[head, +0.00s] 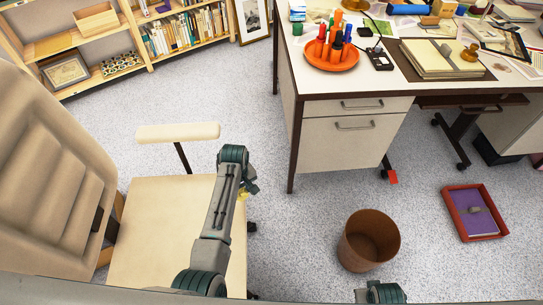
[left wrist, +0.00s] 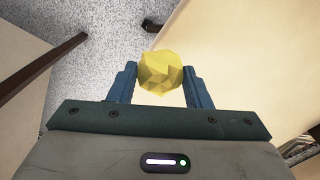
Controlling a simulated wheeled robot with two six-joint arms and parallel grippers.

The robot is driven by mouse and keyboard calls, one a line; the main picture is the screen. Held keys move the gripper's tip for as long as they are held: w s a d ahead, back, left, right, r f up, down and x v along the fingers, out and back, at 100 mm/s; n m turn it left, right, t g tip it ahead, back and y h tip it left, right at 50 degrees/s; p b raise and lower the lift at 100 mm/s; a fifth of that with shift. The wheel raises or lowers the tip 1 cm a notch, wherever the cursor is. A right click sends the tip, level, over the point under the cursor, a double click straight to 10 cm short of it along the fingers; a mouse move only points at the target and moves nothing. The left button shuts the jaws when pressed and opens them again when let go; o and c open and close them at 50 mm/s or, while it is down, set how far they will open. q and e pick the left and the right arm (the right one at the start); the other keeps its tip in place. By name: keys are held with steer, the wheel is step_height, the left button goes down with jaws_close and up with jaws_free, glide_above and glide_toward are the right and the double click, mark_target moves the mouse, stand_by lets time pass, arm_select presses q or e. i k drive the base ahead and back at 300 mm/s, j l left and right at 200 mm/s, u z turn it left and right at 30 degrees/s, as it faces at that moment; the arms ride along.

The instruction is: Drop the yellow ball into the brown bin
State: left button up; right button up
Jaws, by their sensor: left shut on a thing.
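The yellow ball (left wrist: 161,72) is a faceted lump held between the two blue fingers of my left gripper (left wrist: 160,85) in the left wrist view. In the head view my left gripper (head: 250,190) is beside the right edge of the cream chair seat, mostly hidden by its own arm, with a bit of the yellow ball (head: 243,195) showing. The brown bin (head: 369,240) stands upright on the floor, to the right of the gripper and apart from it. Its visible inside looks empty. Of my right arm only a small part shows at the bottom edge; its gripper is out of view.
The cream chair (head: 150,235) with an armrest (head: 178,132) stands at left. The white desk (head: 345,85) is at upper right. A red tray (head: 475,188) with a purple item lies on the floor at right. Speckled floor is clear between chair and bin.

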mark_target(354, 250)
steer(key=k+l+z, duration=0.15)
steer(key=k, duration=0.25)
steer(key=i+l+z, duration=0.15)
steer(key=l+z, duration=0.15)
steer(key=i+l+z, duration=0.3)
steer(key=k+j, duration=0.05)
steer(key=k, duration=0.05)
